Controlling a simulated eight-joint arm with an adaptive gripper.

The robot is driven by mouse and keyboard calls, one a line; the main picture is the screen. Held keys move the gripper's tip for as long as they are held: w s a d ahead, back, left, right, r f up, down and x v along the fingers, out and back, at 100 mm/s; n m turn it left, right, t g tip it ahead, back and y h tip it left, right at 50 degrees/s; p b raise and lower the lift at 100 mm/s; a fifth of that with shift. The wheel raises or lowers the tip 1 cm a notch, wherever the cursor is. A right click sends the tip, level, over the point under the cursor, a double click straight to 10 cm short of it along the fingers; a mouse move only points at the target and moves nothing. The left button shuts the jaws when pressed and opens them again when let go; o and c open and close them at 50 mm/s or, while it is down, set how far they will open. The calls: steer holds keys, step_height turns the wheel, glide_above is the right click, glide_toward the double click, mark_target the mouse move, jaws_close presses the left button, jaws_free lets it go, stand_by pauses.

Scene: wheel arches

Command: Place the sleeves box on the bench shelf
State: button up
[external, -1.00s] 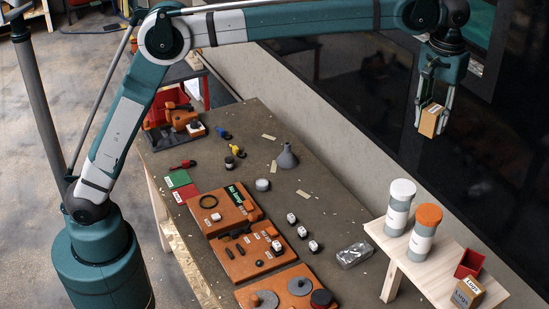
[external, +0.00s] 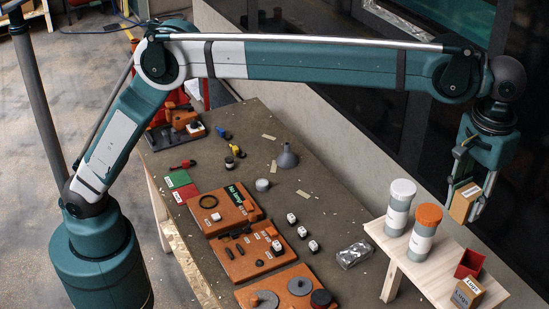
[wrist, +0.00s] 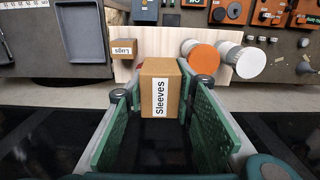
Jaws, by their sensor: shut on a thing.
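The sleeves box (external: 464,203) is a small brown cardboard box with a white label. In the wrist view the label on the box (wrist: 161,92) reads "Sleeves". My gripper (external: 467,200) is shut on it, with a finger on each side, and holds it in the air above and behind the shelf's right part. The bench shelf (external: 396,255) is a pale wooden board at the lower right; it also shows in the wrist view (wrist: 150,48). The box's underside and any gap to the shelf are hard to judge.
On the shelf stand a white-lidded canister (external: 398,208), an orange-lidded canister (external: 425,232), a red bin (external: 469,263) and a Lugs box (external: 467,293). Bare wood shows in front of the canisters. A dark panelled wall (external: 395,110) rises behind.

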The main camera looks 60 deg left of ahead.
step_height(320, 180, down, 11)
steer(key=shift+s+d, duration=0.3)
steer(key=shift+d, duration=0.05)
stand_by(0.3)
steer(key=shift+f+p, duration=0.4)
steer(key=shift+f, duration=2.55)
steer(key=shift+f, duration=0.1)
steer(key=shift+f+p, duration=0.4)
steer(key=shift+f, duration=1.55)
steer(key=shift+f, duration=0.15)
